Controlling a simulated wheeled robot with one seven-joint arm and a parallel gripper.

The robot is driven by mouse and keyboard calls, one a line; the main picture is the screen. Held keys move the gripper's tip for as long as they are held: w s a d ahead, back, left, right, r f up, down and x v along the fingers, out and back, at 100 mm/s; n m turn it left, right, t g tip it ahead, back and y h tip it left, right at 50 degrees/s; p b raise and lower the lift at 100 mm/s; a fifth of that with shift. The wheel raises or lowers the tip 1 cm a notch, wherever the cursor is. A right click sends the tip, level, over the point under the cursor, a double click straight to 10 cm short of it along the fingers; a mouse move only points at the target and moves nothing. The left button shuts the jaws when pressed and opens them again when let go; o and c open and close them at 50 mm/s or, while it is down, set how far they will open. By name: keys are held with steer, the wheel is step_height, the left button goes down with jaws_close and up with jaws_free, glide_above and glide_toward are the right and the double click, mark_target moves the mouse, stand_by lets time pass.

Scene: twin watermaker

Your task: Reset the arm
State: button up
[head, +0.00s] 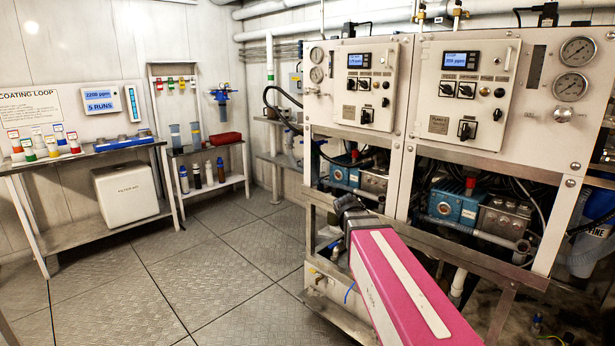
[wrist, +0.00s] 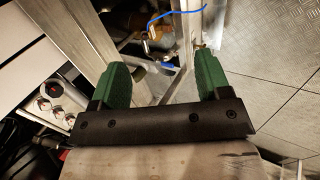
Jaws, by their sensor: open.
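My arm (head: 400,285) is pink with a pale stripe. It reaches from the lower right of the head view toward the lower frame of the watermaker rack (head: 480,260). Its dark far end is in front of the rack's left side, and the fingers cannot be made out there. In the wrist view, my gripper (wrist: 161,70) has two green fingers standing wide apart on a black bar. Nothing is held between them. Beyond the fingers are metal frame legs (wrist: 194,35), a blue cord (wrist: 178,12) and small fittings.
Two control panels (head: 365,85) with gauges stand above blue pumps (head: 460,207) on the rack. A left bench (head: 95,158) carries colour-capped bottles, with a white box (head: 125,190) beneath. A small shelf (head: 205,190) holds bottles. The tiled floor (head: 215,265) between is clear.

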steer(key=s+f+m+g+y, duration=0.4)
steer(key=s+f+m, duration=0.4)
steer(key=s+f, duration=0.6)
step_height(320, 180, down, 3)
steer(key=shift+s+r+y, duration=0.15)
steer(key=shift+s+y, duration=0.15)
steer(key=shift+s, duration=0.1)
stand_by(0.5)
